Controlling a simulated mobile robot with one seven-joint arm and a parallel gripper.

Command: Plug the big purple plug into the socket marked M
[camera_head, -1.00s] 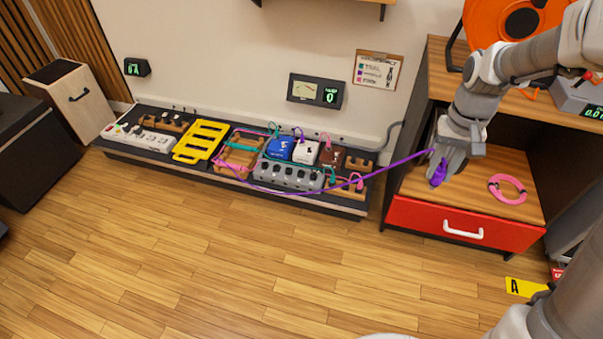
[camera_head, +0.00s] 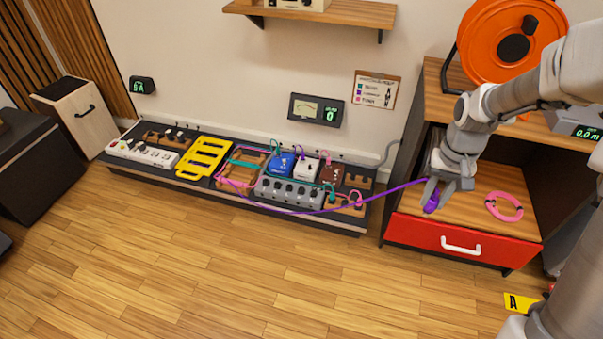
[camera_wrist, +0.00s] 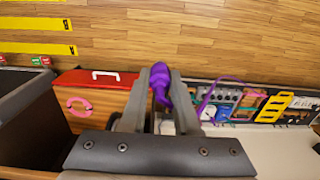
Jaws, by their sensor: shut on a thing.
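My gripper (camera_head: 436,196) is shut on the big purple plug (camera_head: 432,204), above the wooden top of the red-drawer cabinet. The wrist view shows the purple plug (camera_wrist: 160,82) between the two fingers. A purple cable (camera_head: 330,209) runs from the plug left to the pedalboard (camera_head: 120,164) on the floor by the wall. The grey multi-knob box (camera_head: 288,192) and several pedals sit on the board with teal, pink and purple leads. No socket marking M can be read in these views.
A pink cable coil (camera_head: 504,206) lies on the cabinet shelf, right of my gripper. The red drawer (camera_head: 460,243) with a white handle is shut below. An orange reel (camera_head: 510,40) stands on the upper top. The wooden floor (camera_head: 200,270) in front is clear.

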